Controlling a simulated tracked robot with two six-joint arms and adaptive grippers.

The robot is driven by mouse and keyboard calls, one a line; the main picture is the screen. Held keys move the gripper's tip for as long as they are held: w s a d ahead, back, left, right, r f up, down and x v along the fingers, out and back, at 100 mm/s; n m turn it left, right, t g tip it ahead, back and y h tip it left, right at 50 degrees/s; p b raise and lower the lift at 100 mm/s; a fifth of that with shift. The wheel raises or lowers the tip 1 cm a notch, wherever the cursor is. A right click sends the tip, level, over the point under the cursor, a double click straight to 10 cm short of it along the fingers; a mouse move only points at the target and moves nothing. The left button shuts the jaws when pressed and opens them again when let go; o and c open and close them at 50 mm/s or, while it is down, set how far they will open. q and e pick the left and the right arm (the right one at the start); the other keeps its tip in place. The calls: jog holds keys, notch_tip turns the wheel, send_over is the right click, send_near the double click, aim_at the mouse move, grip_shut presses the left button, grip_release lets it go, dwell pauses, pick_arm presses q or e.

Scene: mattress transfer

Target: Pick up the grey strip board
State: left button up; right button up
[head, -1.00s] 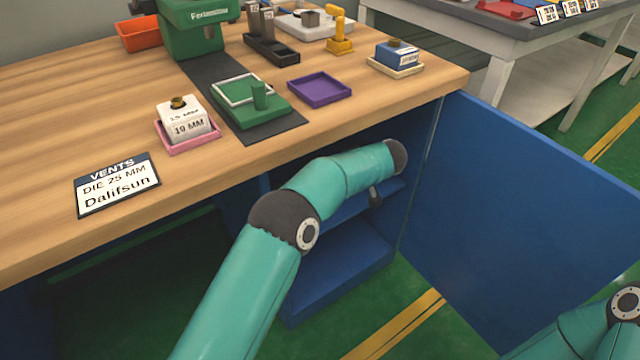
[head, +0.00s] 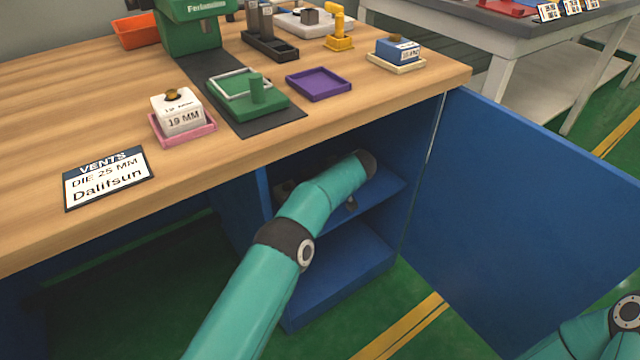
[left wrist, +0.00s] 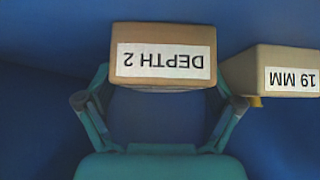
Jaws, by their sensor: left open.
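No piece in view is clearly a grey strip board. A dark grey strip (head: 268,127) lies flat on the wooden bench under the green tray; I cannot tell whether it is the board. My left arm reaches into the open blue cabinet below the bench, and its gripper is hidden in the head view. In the left wrist view my left gripper (left wrist: 162,88) is open, its fingers near both sides of a tan box labelled DEPTH 2 (left wrist: 163,32), upside down in the picture. I cannot tell whether they touch it. My right gripper is out of view.
Another tan box labelled 19 MM (left wrist: 275,72) is right of the first. The cabinet has a blue shelf (head: 385,193), and its open door (head: 530,190) stands to the right. A purple tray (head: 318,85) and a pink tray (head: 205,136) are on the bench top (head: 60,120).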

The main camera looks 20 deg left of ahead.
pick_arm(q)
jog(key=c, duration=1.3)
jog(key=shift+r, duration=0.1)
